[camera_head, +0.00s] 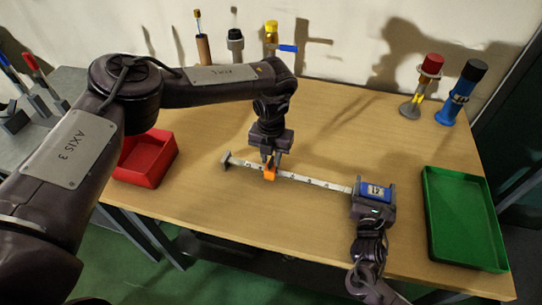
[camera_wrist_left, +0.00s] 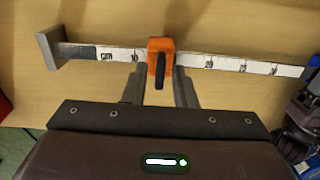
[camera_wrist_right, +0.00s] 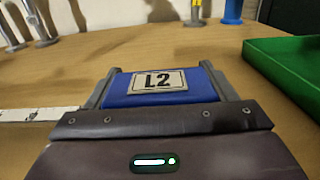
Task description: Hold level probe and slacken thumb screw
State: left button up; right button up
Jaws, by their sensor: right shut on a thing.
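The level probe is a white graduated bar (camera_head: 315,182) with a grey end plate (camera_wrist_left: 52,50), lying across the table's front half. Its blue body (camera_wrist_right: 150,87), labelled L2, is at the bar's right end in the head view. My right gripper (camera_head: 374,191) is shut on this body, one finger on each side. An orange slider (camera_wrist_left: 160,47) sits on the bar, with a black thumb screw (camera_wrist_left: 160,78) projecting toward my left gripper (camera_wrist_left: 160,85). My left gripper is open, its fingers on either side of the screw with gaps visible. In the head view the gripper partly hides the slider (camera_head: 270,174).
A red tray (camera_head: 148,158) is at the left and a green tray (camera_head: 462,215) at the right. Several upright fittings stand along the back, including a red-capped one (camera_head: 431,66) and a blue one (camera_head: 455,100).

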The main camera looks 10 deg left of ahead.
pick_arm(q)
grip_shut()
jog(key=shift+n, duration=0.4)
jog(key=n, duration=1.2)
jog(key=shift+n, duration=0.4)
jog(key=n, duration=0.4)
